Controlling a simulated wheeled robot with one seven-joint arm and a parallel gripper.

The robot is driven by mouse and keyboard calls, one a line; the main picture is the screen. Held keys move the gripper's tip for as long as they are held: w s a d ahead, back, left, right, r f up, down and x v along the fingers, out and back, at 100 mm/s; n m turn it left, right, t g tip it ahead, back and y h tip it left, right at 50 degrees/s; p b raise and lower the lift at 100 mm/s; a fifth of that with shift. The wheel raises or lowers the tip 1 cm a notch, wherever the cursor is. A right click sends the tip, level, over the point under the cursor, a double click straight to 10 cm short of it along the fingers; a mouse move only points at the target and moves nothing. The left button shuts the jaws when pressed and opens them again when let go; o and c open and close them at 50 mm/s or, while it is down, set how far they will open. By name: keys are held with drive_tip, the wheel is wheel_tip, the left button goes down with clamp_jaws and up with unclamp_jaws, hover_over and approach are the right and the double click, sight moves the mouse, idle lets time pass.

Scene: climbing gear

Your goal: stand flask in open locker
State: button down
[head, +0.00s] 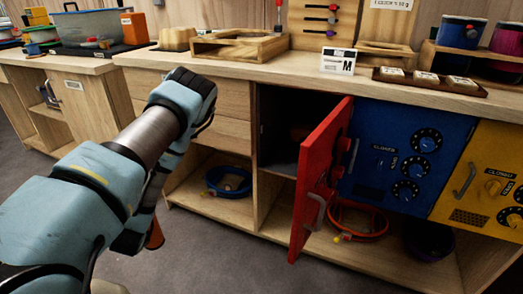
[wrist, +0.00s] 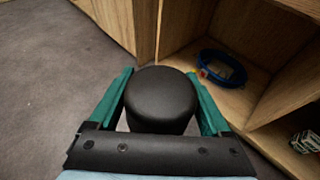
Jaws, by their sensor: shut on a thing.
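My gripper (wrist: 161,92) is shut on the flask, with one green finger on each side of it in the wrist view. There the flask (wrist: 161,95) shows as a round black top; its lower part is hidden beneath. In the head view an orange-brown piece (head: 155,236), which looks like part of the flask, shows below my arm, left of the cabinet and above the floor. My fingers are hidden there. The open locker (head: 281,130) is a dark compartment right of the drawers. Its red door (head: 322,180) is swung out towards me, at the compartment's right side.
A blue locker (head: 375,150) and a yellow locker (head: 492,180) are shut, right of the red door. Below, open shelves hold a blue coil (head: 228,181) and an orange ring (head: 357,222). The wooden counter (head: 225,70) carries trays and a sign. Grey floor lies clear in front.

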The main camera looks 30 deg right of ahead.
drive_tip(key=s+d+m+g+h+b, duration=0.1)
drive_tip(key=s+d+m+g+h, duration=0.2)
drive_tip(key=d, duration=0.8)
drive_tip(key=s+d+m+g+h, duration=0.1)
drive_tip(key=d+m+h, duration=0.3)
drive_tip(key=d, duration=0.8)
drive_tip(key=s+d+r+m+g+h+b, duration=0.1)
drive_tip(key=s+d+r+m+g+h, duration=0.2)
drive_tip(key=d+r, duration=0.6)
drive_tip(key=s+d+r+m+g+h+b, duration=0.1)
drive_tip(key=s+d+r+m+g, duration=0.4)
drive_tip(key=d+r, duration=0.45)
drive_tip(key=d+r+p+x, duration=0.1)
drive_tip(key=r+p+x, duration=0.2)
drive_tip(key=x, duration=1.6)
drive_tip(key=shift+w+d+r+g, duration=0.15)
drive_tip(key=shift+d+r+g, duration=0.1)
drive_tip(key=shift+r+g, duration=0.2)
unclamp_jaws()
drive_tip(key=shift+y, duration=0.3)
